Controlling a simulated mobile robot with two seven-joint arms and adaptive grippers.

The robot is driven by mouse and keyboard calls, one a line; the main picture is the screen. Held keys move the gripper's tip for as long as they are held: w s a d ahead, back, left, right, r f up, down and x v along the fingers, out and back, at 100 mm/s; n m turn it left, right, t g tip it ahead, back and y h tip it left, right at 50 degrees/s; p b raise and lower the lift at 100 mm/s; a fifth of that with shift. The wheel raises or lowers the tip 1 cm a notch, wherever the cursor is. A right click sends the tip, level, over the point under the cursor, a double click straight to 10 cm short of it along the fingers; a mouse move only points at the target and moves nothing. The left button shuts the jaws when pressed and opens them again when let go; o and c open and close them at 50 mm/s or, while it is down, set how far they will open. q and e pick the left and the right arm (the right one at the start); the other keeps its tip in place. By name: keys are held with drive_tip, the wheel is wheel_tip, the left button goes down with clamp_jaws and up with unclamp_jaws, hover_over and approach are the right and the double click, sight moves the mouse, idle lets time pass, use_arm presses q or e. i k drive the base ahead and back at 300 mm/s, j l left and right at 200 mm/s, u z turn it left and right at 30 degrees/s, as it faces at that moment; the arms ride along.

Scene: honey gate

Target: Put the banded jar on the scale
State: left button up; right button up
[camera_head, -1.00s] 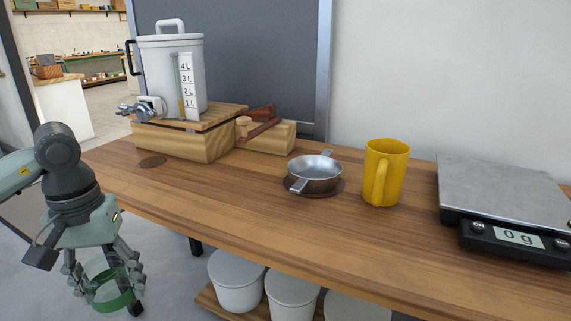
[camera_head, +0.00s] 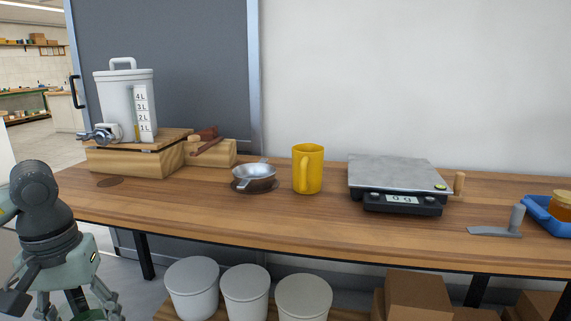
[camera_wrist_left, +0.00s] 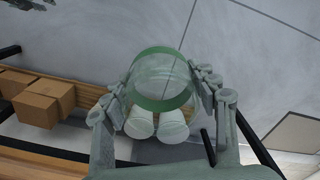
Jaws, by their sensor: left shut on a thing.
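The banded jar (camera_wrist_left: 163,104) is clear glass with a green band. My left gripper (camera_wrist_left: 162,86) is shut around it in the left wrist view. In the head view the left gripper (camera_head: 88,305) hangs at the lower left, in front of the table and below its top; only the jar's green rim (camera_head: 88,315) shows at the bottom edge. The scale (camera_head: 395,172) stands on the table right of centre, with a bare grey metal plate and a display that reads 0 g. My right gripper is not in view.
On the wooden table (camera_head: 300,225) stand a yellow mug (camera_head: 308,170) left of the scale, a small metal pan (camera_head: 254,178), and a white tank (camera_head: 125,100) on wooden blocks. A grey-handled scraper (camera_head: 505,228) and a blue tray (camera_head: 540,218) lie to the right. White buckets (camera_head: 245,292) stand below.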

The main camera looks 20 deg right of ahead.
sight(387, 176)
drive_tip(key=z, duration=0.45)
drive_tip(key=i+l+z, duration=0.1)
drive_tip(key=z, duration=0.4)
drive_tip(key=i+z, duration=0.1)
drive_tip(key=z, duration=0.35)
